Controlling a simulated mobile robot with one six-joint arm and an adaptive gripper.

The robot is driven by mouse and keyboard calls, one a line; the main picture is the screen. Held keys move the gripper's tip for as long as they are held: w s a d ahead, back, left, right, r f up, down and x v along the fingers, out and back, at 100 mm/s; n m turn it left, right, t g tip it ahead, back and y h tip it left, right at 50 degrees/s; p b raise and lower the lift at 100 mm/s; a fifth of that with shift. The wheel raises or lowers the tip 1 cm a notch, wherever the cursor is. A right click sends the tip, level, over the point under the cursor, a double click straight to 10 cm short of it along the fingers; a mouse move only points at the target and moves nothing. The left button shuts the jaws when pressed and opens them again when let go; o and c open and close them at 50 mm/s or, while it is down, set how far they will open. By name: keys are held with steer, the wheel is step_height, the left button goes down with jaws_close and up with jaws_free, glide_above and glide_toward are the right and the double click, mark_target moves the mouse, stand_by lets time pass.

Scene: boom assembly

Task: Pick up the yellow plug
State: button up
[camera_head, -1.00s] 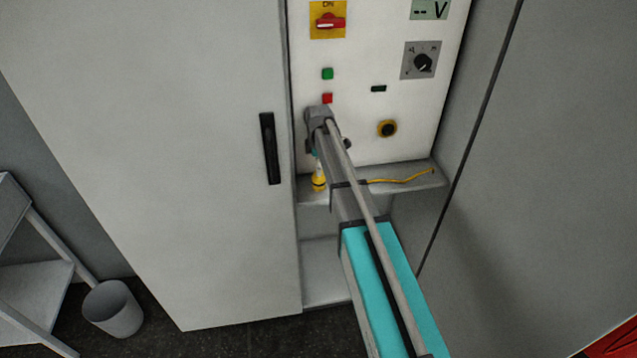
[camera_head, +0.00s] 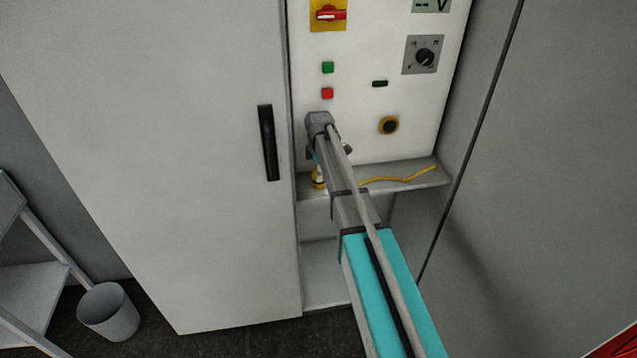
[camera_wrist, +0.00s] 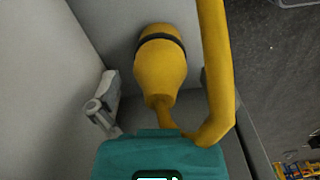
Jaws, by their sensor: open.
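The yellow plug (camera_head: 318,184) stands on the grey shelf (camera_head: 412,177) below the control panel, mostly hidden behind my arm. In the wrist view the plug (camera_wrist: 160,70) is a rounded yellow body with a dark band, and its yellow cable (camera_wrist: 219,75) curves up on the right. My gripper (camera_wrist: 154,98) is open. A grey finger shows left of the plug, and the other is mostly hidden behind the cable. The plug lies between the fingers, with a visible gap on the left. In the head view my gripper (camera_head: 322,158) is over the plug, mostly hidden by the arm.
The white panel (camera_head: 375,95) with buttons and a red switch (camera_head: 331,15) rises right behind the shelf. A cabinet door (camera_head: 200,150) with a black handle (camera_head: 268,143) is on the left. A grey wall (camera_head: 530,150) closes the right side. The cable (camera_head: 405,178) lies along the shelf.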

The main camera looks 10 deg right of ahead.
steer(key=shift+f+b, duration=0.4)
steer(key=shift+f, duration=0.25)
steer(key=shift+a, duration=0.1)
steer(key=c, duration=1.3)
steer(key=shift+r, duration=0.1)
